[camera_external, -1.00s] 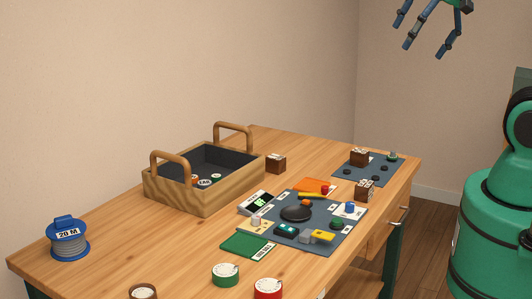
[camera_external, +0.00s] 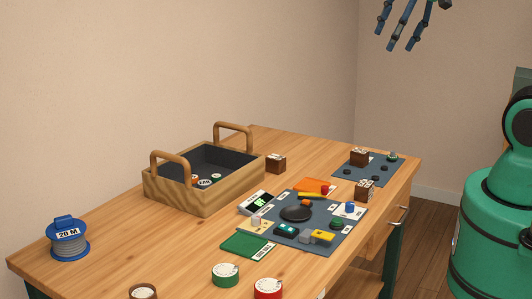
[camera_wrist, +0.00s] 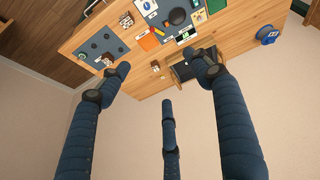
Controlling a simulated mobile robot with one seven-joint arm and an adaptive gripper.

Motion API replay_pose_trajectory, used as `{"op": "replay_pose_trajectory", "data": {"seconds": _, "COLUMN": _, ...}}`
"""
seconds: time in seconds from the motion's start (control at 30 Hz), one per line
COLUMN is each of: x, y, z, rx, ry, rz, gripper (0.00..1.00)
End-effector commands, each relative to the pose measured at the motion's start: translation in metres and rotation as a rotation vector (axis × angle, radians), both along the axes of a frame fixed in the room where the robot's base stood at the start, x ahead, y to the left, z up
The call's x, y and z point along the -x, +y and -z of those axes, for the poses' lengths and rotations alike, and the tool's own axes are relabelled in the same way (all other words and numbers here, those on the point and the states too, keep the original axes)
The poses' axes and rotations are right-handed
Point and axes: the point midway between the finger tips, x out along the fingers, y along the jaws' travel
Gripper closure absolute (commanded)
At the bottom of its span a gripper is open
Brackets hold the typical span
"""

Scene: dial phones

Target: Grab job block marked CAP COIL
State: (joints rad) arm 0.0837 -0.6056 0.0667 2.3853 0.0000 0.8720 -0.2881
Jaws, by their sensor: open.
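Three small dark brown blocks with pale marked tops are on the wooden table; their markings are too small to read, so I cannot tell which is CAP COIL. One block (camera_external: 275,164) stands beside the tray. My gripper (camera_external: 394,44) is open and empty, high above the table's far right end.
A wooden tray (camera_external: 178,196) with two raised handles holds several round labelled pieces. The large grey mat (camera_external: 335,243) is crowded with small parts. A blue spool (camera_external: 68,238) and green and red round pieces stand nearer. Bare table lies left of the tray.

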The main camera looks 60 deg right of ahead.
Motion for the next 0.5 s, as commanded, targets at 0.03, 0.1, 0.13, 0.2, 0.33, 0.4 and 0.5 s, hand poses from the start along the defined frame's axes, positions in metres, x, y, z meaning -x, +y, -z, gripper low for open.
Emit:
{"op": "replay_pose_trajectory", "data": {"seconds": 0.03, "x": -0.012, "y": -0.008, "z": 0.003, "rx": 0.019, "ry": 0.020, "rz": -0.027, "gripper": 0.36}}
{"op": "replay_pose_trajectory", "data": {"seconds": 0.1, "x": -0.027, "y": -0.018, "z": 0.007, "rx": 0.046, "ry": 0.043, "rz": -0.076, "gripper": 0.36}}
{"op": "replay_pose_trajectory", "data": {"seconds": 0.13, "x": -0.034, "y": -0.023, "z": 0.009, "rx": 0.057, "ry": 0.052, "rz": -0.097, "gripper": 0.36}}
{"op": "replay_pose_trajectory", "data": {"seconds": 0.2, "x": -0.050, "y": -0.035, "z": 0.014, "rx": 0.084, "ry": 0.074, "rz": -0.148, "gripper": 0.36}}
{"op": "replay_pose_trajectory", "data": {"seconds": 0.33, "x": -0.077, "y": -0.058, "z": 0.027, "rx": 0.124, "ry": 0.116, "rz": -0.241, "gripper": 0.36}}
{"op": "replay_pose_trajectory", "data": {"seconds": 0.4, "x": -0.091, "y": -0.071, "z": 0.036, "rx": 0.145, "ry": 0.139, "rz": -0.294, "gripper": 0.36}}
{"op": "replay_pose_trajectory", "data": {"seconds": 0.5, "x": -0.110, "y": -0.092, "z": 0.050, "rx": 0.170, "ry": 0.170, "rz": -0.368, "gripper": 0.36}}
